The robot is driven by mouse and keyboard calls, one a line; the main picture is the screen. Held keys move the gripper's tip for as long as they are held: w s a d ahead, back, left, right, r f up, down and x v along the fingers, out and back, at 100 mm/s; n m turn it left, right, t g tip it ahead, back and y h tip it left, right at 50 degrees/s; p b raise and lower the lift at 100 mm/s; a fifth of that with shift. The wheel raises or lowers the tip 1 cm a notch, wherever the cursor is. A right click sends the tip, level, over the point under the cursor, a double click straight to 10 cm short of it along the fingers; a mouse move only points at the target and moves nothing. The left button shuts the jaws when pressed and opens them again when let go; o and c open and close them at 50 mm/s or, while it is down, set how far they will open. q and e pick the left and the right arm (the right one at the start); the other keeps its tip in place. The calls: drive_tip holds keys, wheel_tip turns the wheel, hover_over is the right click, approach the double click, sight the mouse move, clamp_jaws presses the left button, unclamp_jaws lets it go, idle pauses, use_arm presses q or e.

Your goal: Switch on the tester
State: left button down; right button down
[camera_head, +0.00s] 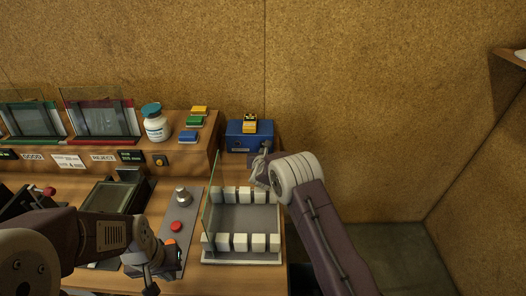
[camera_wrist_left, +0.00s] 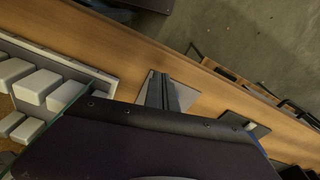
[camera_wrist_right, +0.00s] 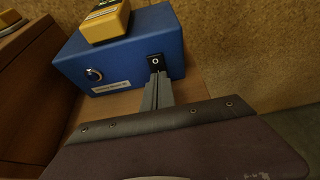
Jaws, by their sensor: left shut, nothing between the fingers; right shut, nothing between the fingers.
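A blue box (camera_head: 238,137) with a yellow device (camera_head: 250,124) on top stands at the back of the bench, against the cork wall. I take the blue box to be the tester. In the right wrist view the blue box (camera_wrist_right: 120,62) shows a round metal fitting (camera_wrist_right: 94,74), a white label and a small black switch plate (camera_wrist_right: 156,61). My right gripper (camera_wrist_right: 158,78) is shut and empty, its tips just below the switch plate. I cannot tell whether they touch it. My left gripper (camera_head: 150,286) is shut and empty, low over the bench's front.
A tray (camera_head: 242,258) of white blocks with a glass pane lies in front of the blue box. Left of it is a grey panel with a red button (camera_head: 176,226). A white bottle (camera_head: 155,125) and coloured blocks stand on the shelf. Floor is clear at right.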

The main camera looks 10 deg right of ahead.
drive_tip(key=shift+w+d+f, duration=0.1)
drive_tip(key=shift+w, duration=0.15)
use_arm(q)
drive_tip(key=shift+s+f+b, duration=0.15)
drive_tip(key=shift+f+b, duration=0.15)
drive_tip(key=shift+b, duration=0.05)
use_arm(e)
drive_tip(key=shift+w+f, duration=0.15)
drive_tip(key=shift+f, duration=0.05)
use_arm(q)
drive_tip(key=shift+s+r, duration=0.2)
use_arm(e)
drive_tip(key=shift+s+r, duration=0.25)
drive_tip(key=shift+r, duration=0.05)
use_arm(q)
drive_tip(key=shift+w, duration=0.1)
use_arm(e)
drive_tip(key=shift+w, duration=0.1)
use_arm(q)
drive_tip(key=shift+w, duration=0.1)
use_arm(e)
drive_tip(key=shift+w, duration=0.1)
